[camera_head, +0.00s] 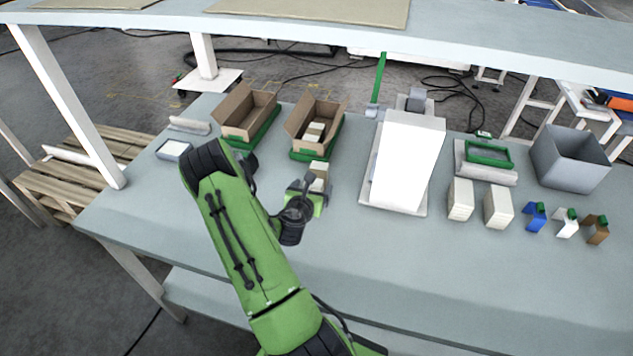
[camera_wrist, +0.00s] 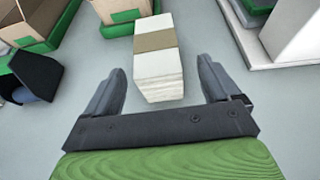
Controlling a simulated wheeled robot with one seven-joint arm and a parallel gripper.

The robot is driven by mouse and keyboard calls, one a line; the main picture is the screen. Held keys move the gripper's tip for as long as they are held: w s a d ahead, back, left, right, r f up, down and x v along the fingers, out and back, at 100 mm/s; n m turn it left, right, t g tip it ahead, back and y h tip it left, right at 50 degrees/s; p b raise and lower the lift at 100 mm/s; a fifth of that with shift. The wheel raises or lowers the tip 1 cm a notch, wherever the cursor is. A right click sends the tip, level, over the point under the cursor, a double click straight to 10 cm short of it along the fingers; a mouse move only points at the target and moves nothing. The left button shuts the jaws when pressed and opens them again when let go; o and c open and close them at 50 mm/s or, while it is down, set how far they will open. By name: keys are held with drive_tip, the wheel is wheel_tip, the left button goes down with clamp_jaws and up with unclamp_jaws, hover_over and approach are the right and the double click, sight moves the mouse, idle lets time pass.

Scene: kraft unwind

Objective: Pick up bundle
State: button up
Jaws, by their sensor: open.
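The bundle (camera_wrist: 157,62) is a white block of stacked paper with a brown kraft band around its middle. In the wrist view it lies on the grey table between and just beyond my fingertips. My gripper (camera_wrist: 162,88) is open, one finger on each side of the bundle's near end, with gaps visible on both sides. In the head view the bundle (camera_head: 319,172) shows just beyond my gripper (camera_head: 312,190), partly hidden by it.
Two open cardboard boxes on green trays, a left one (camera_head: 246,112) and a right one (camera_head: 300,125) with bundles inside, stand behind. A white machine (camera_head: 408,160) is to the right. Two cream blocks (camera_head: 460,200), small cartons (camera_head: 535,217) and a grey bin (camera_head: 571,160) stand farther right. The front table is clear.

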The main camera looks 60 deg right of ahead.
sight(316, 181)
drive_tip(key=p+x, duration=0.1)
drive_tip(key=x, duration=0.5)
drive_tip(key=shift+w+f, duration=0.1)
drive_tip(key=shift+w, duration=0.05)
drive_tip(key=shift+c, duration=0.6)
drive_tip(key=c, duration=1)
